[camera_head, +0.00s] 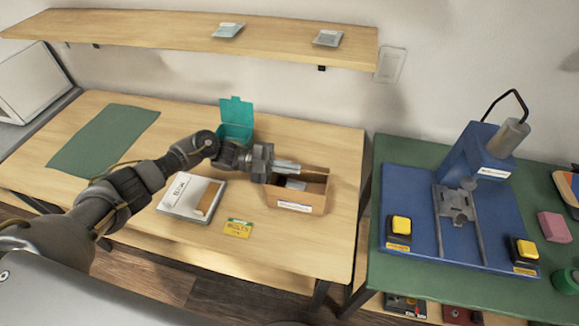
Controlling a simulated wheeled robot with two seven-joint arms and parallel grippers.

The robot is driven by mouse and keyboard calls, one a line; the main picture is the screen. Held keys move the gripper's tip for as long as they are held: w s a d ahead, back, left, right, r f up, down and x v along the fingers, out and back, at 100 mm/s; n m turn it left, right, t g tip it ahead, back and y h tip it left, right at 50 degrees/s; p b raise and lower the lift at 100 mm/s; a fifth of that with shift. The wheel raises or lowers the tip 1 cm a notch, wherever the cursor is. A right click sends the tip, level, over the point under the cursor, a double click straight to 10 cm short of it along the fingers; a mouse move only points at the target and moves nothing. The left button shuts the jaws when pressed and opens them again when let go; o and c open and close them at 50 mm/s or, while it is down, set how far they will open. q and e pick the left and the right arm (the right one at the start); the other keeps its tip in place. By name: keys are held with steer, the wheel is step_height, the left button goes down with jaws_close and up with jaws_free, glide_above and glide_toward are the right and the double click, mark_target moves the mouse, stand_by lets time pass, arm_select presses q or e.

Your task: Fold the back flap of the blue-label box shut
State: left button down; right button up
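A brown cardboard box (318,203) stands near the right end of the wooden table, with a pale label on its front; the label's colour is too small to tell for sure. Its top is at least partly open, and a grey item (296,184) shows inside. My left gripper (298,167) reaches in from the left over the box's back left part. Its fingers point right, lie close together with no gap showing, and hold nothing visible. The gripper partly hides the back edge, so the back flap's state is unclear. My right gripper is not in view.
A teal open-lidded bin (236,115) stands behind my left wrist. A white-and-tan box (188,197) and a yellow-green packet (238,228) lie in front. A shelf (200,33) hangs above. A blue press (478,150) stands on the green bench at right.

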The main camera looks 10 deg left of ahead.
arm_select(q)
steer(key=shift+s+f+m+b, duration=0.1)
steer(key=shift+f+m+b, duration=0.35)
steer(key=shift+b, duration=0.85)
steer(key=shift+r+m, duration=0.2)
steer(key=shift+m, duration=0.15)
steer(key=c, duration=1.7)
jaws_free()
steer(key=shift+o, duration=0.3)
steer(key=shift+s, duration=0.1)
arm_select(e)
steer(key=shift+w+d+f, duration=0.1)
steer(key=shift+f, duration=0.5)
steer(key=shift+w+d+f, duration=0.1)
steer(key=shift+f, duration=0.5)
